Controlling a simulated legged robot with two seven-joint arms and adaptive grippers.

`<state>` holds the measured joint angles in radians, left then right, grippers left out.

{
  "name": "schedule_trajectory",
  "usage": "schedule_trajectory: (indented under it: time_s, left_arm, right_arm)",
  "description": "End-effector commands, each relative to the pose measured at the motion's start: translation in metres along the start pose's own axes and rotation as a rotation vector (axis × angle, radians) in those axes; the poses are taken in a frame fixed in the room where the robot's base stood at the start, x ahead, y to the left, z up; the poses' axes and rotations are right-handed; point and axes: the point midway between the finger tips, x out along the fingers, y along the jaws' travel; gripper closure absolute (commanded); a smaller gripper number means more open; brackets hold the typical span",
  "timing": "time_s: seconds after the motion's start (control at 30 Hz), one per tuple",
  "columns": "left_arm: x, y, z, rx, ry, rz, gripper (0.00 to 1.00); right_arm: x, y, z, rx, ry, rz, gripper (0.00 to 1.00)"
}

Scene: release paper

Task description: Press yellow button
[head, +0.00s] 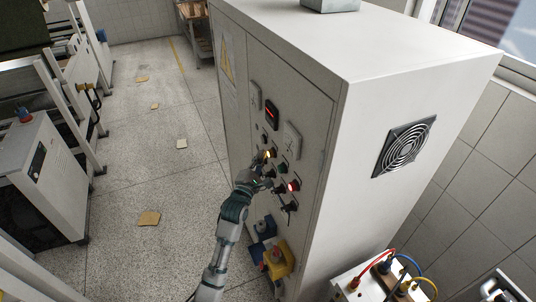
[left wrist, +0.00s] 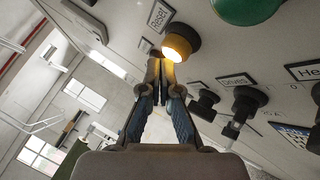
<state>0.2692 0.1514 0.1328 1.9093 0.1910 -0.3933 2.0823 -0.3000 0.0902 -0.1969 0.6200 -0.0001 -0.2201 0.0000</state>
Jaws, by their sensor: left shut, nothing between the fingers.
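The yellow button (head: 267,153) is lit on the control panel of the tall white cabinet. My left gripper (head: 264,163) is at the panel, right by this button. In the left wrist view the yellow button (left wrist: 180,44) glows in a dark round collar, beside a label reading "Reset". The fingertips of my left gripper (left wrist: 160,62) are shut together, with nothing between them. They overlap the button's lower left edge in that view; I cannot tell if they touch it. My right gripper is not in view.
A green button (left wrist: 248,8) and black knobs (left wrist: 246,102) are close to the yellow one. A lit red button (head: 293,186) is lower on the panel. The cabinet (head: 390,62) fills the right. A yellow box (head: 277,262) sits below the panel.

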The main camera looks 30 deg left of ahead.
Motion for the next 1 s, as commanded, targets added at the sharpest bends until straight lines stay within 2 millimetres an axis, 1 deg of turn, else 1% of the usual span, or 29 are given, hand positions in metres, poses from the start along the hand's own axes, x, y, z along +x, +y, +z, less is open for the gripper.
schedule_trajectory:
  time_s: [0.2,0.27,0.37,0.77,1.0]
  left_arm:
    - [0.002,-0.002,0.004,0.001,-0.001,0.0,1.0]
    - [0.002,-0.002,0.005,0.002,-0.001,0.0,1.0]
    - [0.003,-0.003,0.006,0.002,-0.001,0.0,1.0]
    - [0.003,-0.003,0.004,0.001,-0.001,-0.001,1.0]
    - [-0.004,0.003,0.001,0.0,0.0,-0.001,1.0]
  right_arm:
    - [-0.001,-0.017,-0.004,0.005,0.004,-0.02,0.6]
    - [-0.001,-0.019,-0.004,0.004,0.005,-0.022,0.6]
    - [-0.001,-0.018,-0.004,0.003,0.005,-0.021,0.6]
    - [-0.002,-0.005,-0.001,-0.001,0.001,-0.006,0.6]
    - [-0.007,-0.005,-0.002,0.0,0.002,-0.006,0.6]
